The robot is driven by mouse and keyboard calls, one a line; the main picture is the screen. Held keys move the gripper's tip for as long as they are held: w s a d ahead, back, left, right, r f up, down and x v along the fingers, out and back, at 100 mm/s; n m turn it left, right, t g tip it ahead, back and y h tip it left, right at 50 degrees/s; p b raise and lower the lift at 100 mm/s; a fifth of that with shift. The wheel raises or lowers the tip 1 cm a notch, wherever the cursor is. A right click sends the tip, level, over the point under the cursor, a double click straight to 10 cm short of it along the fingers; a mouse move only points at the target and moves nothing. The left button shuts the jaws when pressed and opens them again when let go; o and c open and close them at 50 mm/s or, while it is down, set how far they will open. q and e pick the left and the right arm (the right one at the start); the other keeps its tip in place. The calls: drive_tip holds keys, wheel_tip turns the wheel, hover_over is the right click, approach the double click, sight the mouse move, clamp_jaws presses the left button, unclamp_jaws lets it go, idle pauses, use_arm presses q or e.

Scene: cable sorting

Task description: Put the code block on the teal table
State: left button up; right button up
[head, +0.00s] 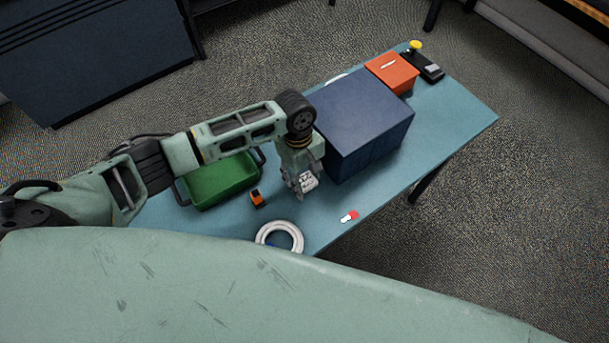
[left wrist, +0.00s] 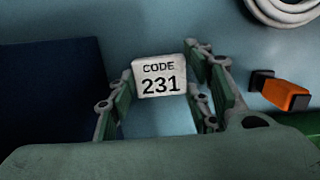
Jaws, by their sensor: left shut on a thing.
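The code block (left wrist: 159,77) is a small white block that reads "CODE 231" in the left wrist view. My left gripper (head: 305,188) is shut on it, with a finger on either side. In the head view the white block (head: 309,181) shows at the fingertips, pointing down over the teal table (head: 451,118). The teal surface also fills the background in the left wrist view (left wrist: 160,121). I cannot tell whether the block touches the table or hangs just above it. My right gripper is not in view.
A large dark blue box (head: 362,118) stands right beside the gripper. A green tray (head: 222,183) and a small orange-and-black item (head: 258,198) are to the left. A white cable coil (head: 279,237) and a red-and-white piece (head: 349,216) lie near the front edge. An orange box (head: 391,72) is behind.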

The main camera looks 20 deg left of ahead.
sight(301, 176)
use_arm(q)
drive_tip(key=o, duration=1.1)
drive_tip(key=shift+o, duration=0.2)
wheel_tip(301, 176, up, 12)
drive_tip(key=w+a, duration=0.1)
drive_tip(key=shift+a, duration=0.2)
